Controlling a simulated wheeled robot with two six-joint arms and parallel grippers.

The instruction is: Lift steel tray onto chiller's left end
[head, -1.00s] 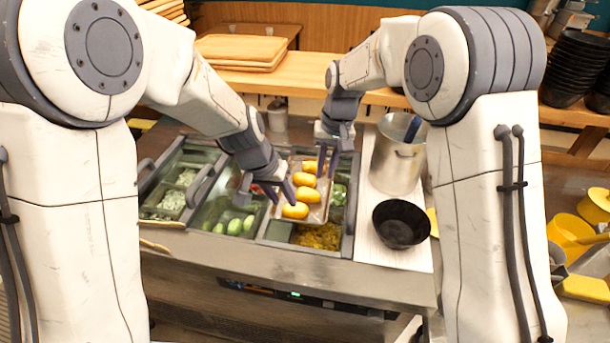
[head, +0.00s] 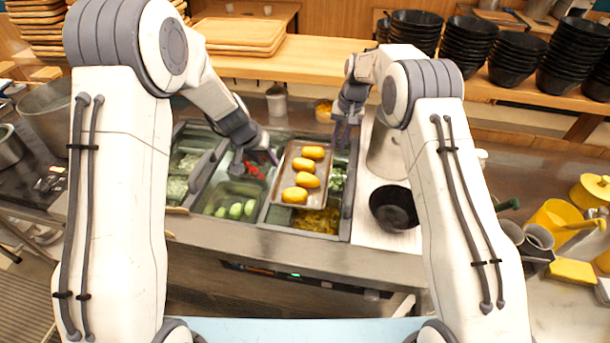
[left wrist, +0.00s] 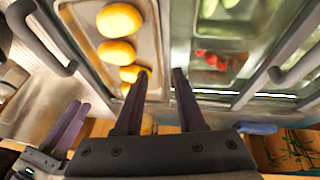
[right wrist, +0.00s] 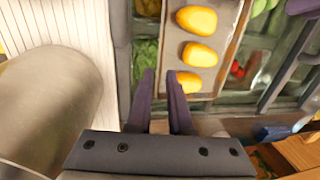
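The steel tray (head: 282,172) holds several yellow oval pieces (head: 306,180) and lies over the right part of the chiller (head: 260,228). The chiller's left end (head: 178,188) shows compartments of pale and green food. My left gripper (head: 258,159) is at the tray's far left side; in the left wrist view its fingers (left wrist: 160,78) are apart, near the tray's rim (left wrist: 157,30). My right gripper (head: 345,134) is at the tray's far right; in the right wrist view its fingers (right wrist: 160,76) are apart, near the tray's edge (right wrist: 228,40). Contact with the rim cannot be told.
A black bowl (head: 394,208) and a steel pot (head: 384,158) stand right of the chiller. Wooden trays (head: 240,35) and stacked black bowls (head: 470,43) are on the back shelf. Yellow tubs (head: 552,222) stand at the far right. Dark handles rise along the chiller.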

